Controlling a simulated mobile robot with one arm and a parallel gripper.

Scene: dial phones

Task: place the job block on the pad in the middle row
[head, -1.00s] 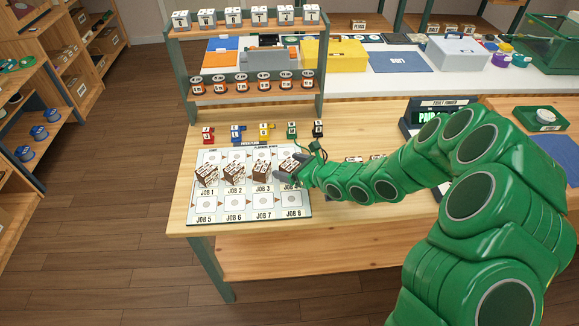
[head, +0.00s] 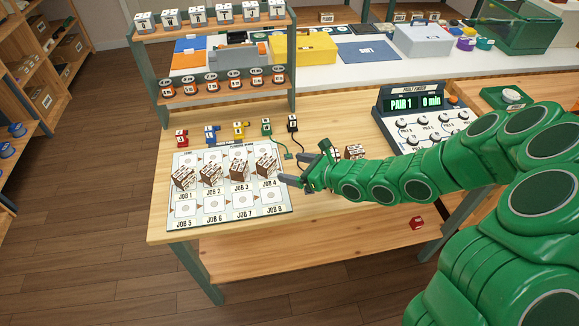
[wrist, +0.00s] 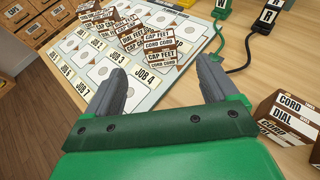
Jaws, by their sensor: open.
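Several brown-and-white labelled job blocks stand on the printed board (head: 230,216). The rightmost job block (head: 266,164) stands above the JOB 4 label; it also shows in the wrist view (wrist: 160,44), ahead of my jaws. Other blocks stand above JOB 1 (head: 183,176), JOB 2 (head: 210,173) and JOB 3 (head: 239,168). The circle pads above the JOB 5 to JOB 8 labels are bare. My gripper (head: 292,181) is by the board's right edge. In the wrist view my gripper (wrist: 160,85) is open and empty, apart from the blocks.
Another labelled block (wrist: 291,118) lies on the table right of my jaws. Small coloured plugs (head: 239,131) line the board's back, with green and black cords nearby. A fault finder box (head: 420,118) stands at the right. A shelf rack (head: 212,90) stands behind.

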